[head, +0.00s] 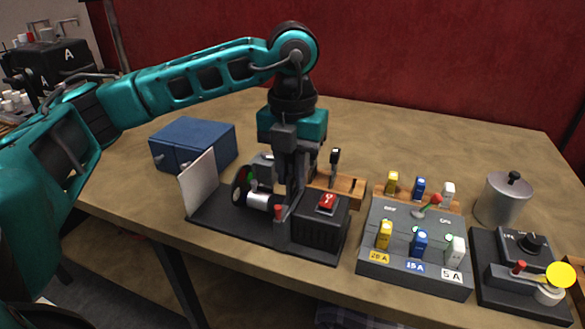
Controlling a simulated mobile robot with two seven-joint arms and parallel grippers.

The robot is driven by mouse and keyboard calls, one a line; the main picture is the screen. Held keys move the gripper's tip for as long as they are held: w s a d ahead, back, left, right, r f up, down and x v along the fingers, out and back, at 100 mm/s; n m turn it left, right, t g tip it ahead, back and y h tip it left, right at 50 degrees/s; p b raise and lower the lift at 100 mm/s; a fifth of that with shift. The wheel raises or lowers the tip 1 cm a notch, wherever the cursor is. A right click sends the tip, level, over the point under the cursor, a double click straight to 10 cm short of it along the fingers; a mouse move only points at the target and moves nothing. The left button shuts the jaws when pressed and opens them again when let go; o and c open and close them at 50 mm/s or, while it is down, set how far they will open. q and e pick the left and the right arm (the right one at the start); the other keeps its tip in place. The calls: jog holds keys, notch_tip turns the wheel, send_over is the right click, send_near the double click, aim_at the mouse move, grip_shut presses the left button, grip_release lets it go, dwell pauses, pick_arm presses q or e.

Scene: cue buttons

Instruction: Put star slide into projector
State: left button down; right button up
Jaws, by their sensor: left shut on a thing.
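The projector (320,234) stands on a black base on the table, with a round lens at its left and a red switch on top of its right-hand box. A white screen (199,182) stands upright at the left end of the base. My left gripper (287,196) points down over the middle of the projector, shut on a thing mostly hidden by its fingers. I take it to be the star slide, but its picture does not show. I cannot tell whether it sits in the projector. Another dark slide (335,160) stands in a wooden rack (348,187) behind. My right gripper is out of view.
A blue box (193,144) stands at the back left. Right of the projector are a grey fuse panel (413,272) with coloured fuses, a black device (505,262) with a knob and lever, and a metal canister (502,199).

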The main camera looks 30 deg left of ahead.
pick_arm(q)
jog(key=shift+f+b, duration=1.05)
jog(key=shift+f, duration=0.35)
dwell(0.4)
jog(key=c, duration=0.9)
grip_release()
jog(key=shift+o, duration=0.6)
jog(key=shift+r, duration=0.1)
jog(key=shift+r+p, duration=2.65)
jog(key=shift+r, duration=0.8)
